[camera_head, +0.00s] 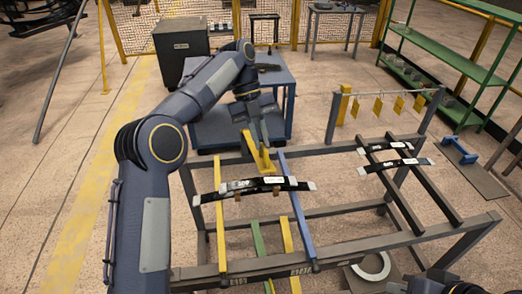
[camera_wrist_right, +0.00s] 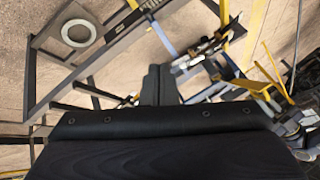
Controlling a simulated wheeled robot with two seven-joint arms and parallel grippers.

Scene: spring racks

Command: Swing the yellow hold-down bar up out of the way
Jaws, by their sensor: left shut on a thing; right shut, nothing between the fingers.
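The yellow hold-down bar (camera_head: 256,153) stands tilted at the back of the rack, behind the black leaf springs (camera_head: 265,184). My left gripper (camera_head: 260,138) reaches down to it from above and is shut on it; the fingertips are small and partly hidden. The springs lie across a yellow rail and a blue rail (camera_head: 298,215). My right gripper is shut and empty, seen in its wrist view (camera_wrist_right: 158,84). Only part of my right arm shows at the bottom right of the head view.
The grey rack frame (camera_head: 352,240) fills the centre. More leaf springs (camera_head: 398,164) lie on dark rails at the right. Yellow tags (camera_head: 378,106) hang from a crossbar behind. A blue cart (camera_head: 222,131) stands behind my left arm. A pale ring (camera_head: 371,267) lies low at the front.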

